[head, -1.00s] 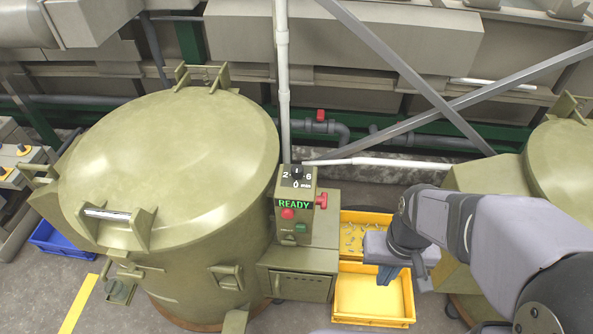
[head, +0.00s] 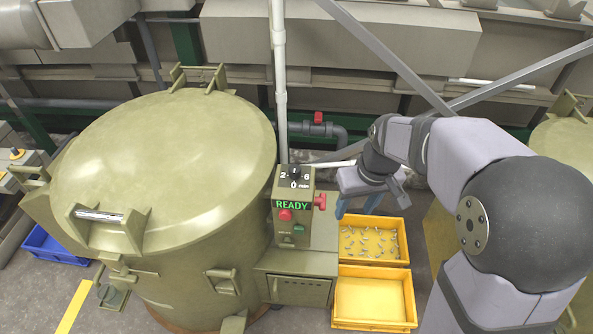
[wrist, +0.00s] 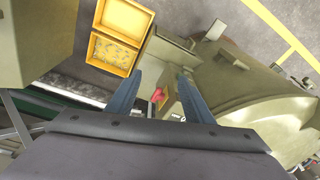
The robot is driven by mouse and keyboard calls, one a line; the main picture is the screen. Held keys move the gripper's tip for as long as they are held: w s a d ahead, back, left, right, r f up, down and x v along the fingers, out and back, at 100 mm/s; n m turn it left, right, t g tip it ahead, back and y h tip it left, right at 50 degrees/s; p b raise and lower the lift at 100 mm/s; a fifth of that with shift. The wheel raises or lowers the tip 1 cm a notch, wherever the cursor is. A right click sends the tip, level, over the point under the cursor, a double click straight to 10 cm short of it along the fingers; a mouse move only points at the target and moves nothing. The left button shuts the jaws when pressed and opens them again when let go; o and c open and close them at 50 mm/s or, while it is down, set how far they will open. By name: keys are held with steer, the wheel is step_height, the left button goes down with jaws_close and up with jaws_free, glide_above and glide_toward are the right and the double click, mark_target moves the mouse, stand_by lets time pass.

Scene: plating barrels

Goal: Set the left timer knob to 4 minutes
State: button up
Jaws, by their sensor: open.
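The timer knob (head: 295,173) is a small black dial on top of the green control box (head: 286,232), beside the left barrel. Its scale shows 2, 6 and "0 min"; the exact pointer direction is too small to read. Below it are a green READY display (head: 292,205), a red button (head: 285,215) and a red handle (head: 319,201) on the right side. My gripper (head: 358,207) is open and empty, to the right of the control box and above the yellow bins. In the wrist view, my blue fingers (wrist: 156,92) stand apart, with a red part (wrist: 157,95) showing between them. The knob is not clearly visible there.
The large green barrel (head: 165,165) fills the left side. Two yellow bins (head: 372,268) stand right of the control box; the rear one holds small metal parts. A white pipe (head: 279,80) rises behind the box. Another barrel (head: 567,150) stands at the right.

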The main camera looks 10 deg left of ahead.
mark_target(295, 168)
steer(key=w+a+n+t+y+b, duration=0.25)
steer(key=w+a+n, duration=0.25)
steer(key=w+a, duration=0.9)
steer(key=shift+g, duration=0.35)
steer(key=shift+w+d+x, duration=0.1)
steer(key=shift+w+x, duration=0.15)
steer(key=shift+x, duration=0.9)
steer(key=shift+w+d+x, duration=0.15)
steer(key=shift+w+x, duration=0.1)
steer(key=shift+x, duration=0.85)
steer(key=shift+w+d+x, duration=0.1)
steer(key=shift+w+x, duration=0.15)
steer(key=shift+x, duration=0.9)
steer(key=shift+r, duration=0.1)
steer(key=c, duration=1)
